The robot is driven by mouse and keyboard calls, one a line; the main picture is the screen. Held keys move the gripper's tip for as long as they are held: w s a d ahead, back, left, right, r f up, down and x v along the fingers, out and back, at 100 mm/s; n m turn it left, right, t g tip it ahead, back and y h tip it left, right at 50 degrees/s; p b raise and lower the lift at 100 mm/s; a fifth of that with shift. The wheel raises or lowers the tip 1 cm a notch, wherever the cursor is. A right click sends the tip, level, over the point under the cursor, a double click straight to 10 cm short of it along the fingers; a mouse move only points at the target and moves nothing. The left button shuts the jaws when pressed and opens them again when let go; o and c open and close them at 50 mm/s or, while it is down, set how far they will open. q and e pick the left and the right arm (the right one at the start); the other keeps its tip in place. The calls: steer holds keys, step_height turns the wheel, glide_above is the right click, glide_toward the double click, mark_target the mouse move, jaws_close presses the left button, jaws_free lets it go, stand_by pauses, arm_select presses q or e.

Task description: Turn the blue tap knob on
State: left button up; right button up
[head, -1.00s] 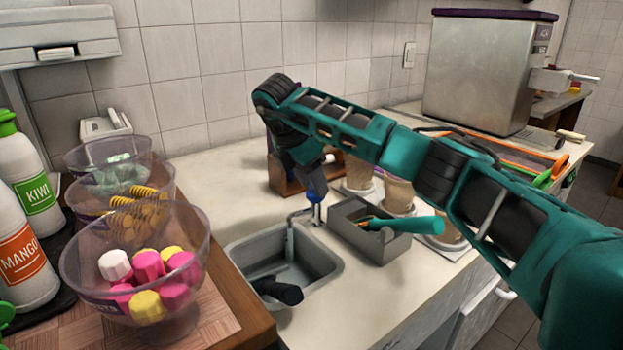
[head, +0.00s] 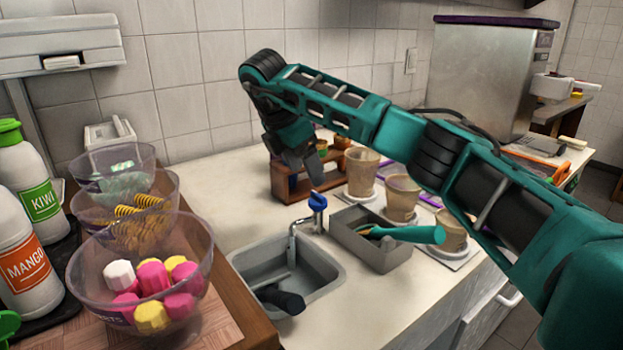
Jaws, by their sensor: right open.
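The blue tap knob (head: 317,202) sits on top of the metal tap (head: 294,243) at the back right of the small grey sink (head: 335,272). The spout points down over the basin, and I cannot make out any water. My right gripper (head: 300,168) hangs from the arm that comes in from the right. It is open and empty, above and a little left of the knob in the picture, with a visible gap between them. The knob is uncovered. My left gripper is out of view.
A grey bin (head: 372,250) with a teal-handled scoop (head: 408,234) stands right of the tap. Several cups (head: 362,172) in holders and a wooden rack (head: 283,184) are behind. A black handle (head: 283,299) lies in the sink. Bowls of toppings (head: 200,250) stand at left.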

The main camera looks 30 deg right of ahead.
steer(key=p+v, duration=0.1)
steer(key=v, duration=0.5)
steer(key=shift+a+r+p, duration=0.2)
steer(key=shift+r+p, duration=0.1)
steer(key=shift+s, duration=0.1)
